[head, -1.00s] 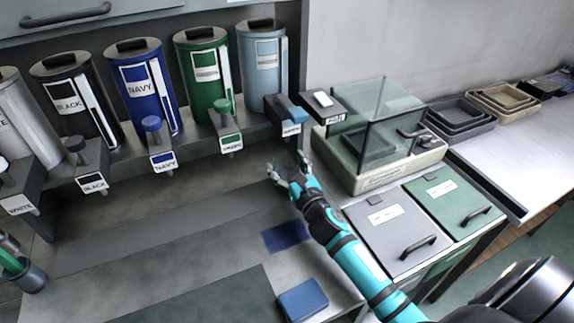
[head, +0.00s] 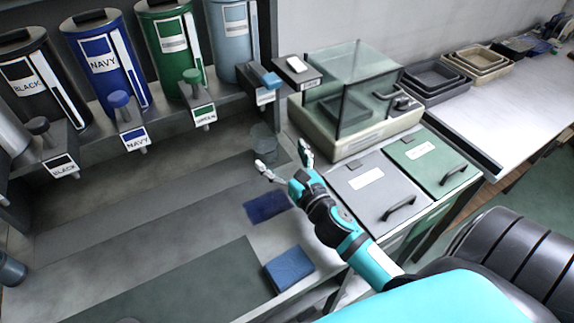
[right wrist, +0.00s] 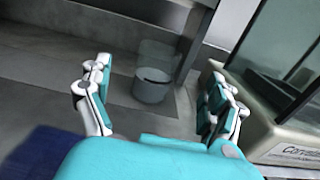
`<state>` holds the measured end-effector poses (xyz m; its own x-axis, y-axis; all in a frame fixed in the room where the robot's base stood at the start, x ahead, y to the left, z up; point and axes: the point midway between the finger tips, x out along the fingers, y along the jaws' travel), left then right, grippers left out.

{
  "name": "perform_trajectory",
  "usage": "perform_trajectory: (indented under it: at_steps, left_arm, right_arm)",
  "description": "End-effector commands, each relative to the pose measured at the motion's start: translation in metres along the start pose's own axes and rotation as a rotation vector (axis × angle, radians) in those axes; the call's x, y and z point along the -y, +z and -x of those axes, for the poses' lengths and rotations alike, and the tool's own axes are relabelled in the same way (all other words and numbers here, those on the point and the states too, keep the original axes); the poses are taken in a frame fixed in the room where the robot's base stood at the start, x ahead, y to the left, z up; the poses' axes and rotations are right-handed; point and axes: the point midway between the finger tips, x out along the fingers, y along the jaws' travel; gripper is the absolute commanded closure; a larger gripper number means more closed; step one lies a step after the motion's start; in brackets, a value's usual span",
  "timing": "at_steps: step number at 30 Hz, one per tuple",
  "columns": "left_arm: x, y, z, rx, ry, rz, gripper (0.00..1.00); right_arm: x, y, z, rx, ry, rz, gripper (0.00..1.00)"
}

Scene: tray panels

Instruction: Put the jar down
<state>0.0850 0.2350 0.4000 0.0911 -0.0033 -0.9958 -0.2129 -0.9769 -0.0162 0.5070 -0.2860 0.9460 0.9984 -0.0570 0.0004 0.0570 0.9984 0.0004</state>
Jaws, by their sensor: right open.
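A see-through jar (head: 264,140) stands upright on the grey bench below the light blue canister's spout. In the right wrist view the jar (right wrist: 152,85) has a greyish lower part and a clear upper part. My right gripper (head: 284,160) is open and empty, with its fingers spread on the near side of the jar. In the right wrist view the jar appears between and beyond the fingertips (right wrist: 160,72), with visible space on both sides. My left gripper is not in view.
Labelled canisters with spouts, including a navy one (head: 105,65), line the back. A glass-walled box (head: 365,137) stands close right of my right gripper. A navy mat (head: 267,207) and a blue folded cloth (head: 289,268) lie nearer. The bench's left middle is clear.

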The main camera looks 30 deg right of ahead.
Motion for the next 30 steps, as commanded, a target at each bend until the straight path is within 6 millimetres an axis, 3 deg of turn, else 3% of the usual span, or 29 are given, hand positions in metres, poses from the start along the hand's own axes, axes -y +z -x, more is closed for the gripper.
perform_trajectory:
  at_steps: [7,30]
  left_arm:
    - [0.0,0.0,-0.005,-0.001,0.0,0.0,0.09]
    - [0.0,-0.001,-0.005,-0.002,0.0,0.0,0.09]
  right_arm:
    - [0.001,-0.001,0.023,0.0,-0.001,0.0,0.09]
    - [0.0,0.0,0.024,0.0,-0.001,0.0,0.09]
